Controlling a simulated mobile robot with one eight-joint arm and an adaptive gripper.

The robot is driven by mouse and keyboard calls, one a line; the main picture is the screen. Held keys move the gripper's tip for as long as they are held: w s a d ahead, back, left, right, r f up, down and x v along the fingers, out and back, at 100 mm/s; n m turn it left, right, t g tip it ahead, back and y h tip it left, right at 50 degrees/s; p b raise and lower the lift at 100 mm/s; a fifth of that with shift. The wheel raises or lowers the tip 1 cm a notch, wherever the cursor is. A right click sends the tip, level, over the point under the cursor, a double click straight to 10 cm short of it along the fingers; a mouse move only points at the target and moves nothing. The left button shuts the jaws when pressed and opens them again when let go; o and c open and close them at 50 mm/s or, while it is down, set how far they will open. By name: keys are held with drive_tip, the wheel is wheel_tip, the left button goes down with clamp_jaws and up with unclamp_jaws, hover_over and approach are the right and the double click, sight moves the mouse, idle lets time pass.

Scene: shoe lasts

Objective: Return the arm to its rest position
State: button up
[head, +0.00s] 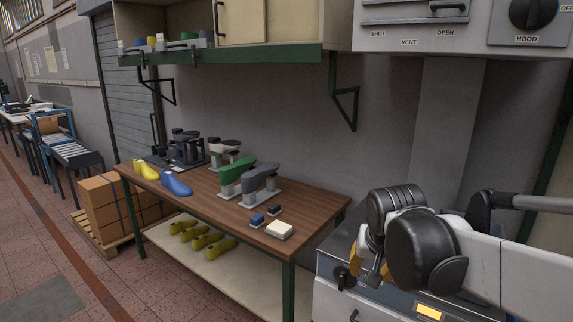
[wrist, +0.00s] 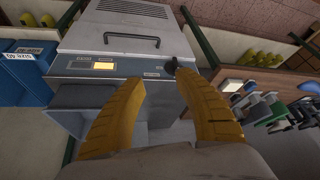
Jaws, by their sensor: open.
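My arm reaches in from the right of the head view, bent, with my gripper (head: 368,268) low at its left end in front of a grey machine. In the wrist view my gripper (wrist: 157,88) shows two yellow fingers spread apart with nothing between them. Behind the fingers is the grey machine (wrist: 125,40) with a dark handle, a lit yellow panel and a black knob. The fingertips seem near the machine's front, but I cannot tell whether they touch it.
A wooden workbench (head: 200,191) stands left of my gripper, holding a yellow last (head: 147,172), a blue last (head: 177,187), a green stand (head: 236,176) and a cream block (head: 279,230). A shelf (head: 230,55) hangs above. Blue bins (wrist: 25,75) show in the wrist view.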

drive_tip(key=s+f+n+t+y, duration=0.1)
drive_tip(key=s+f+n, duration=0.2)
drive_tip(key=s, duration=1.4)
drive_tip(key=shift+s+t, duration=0.4)
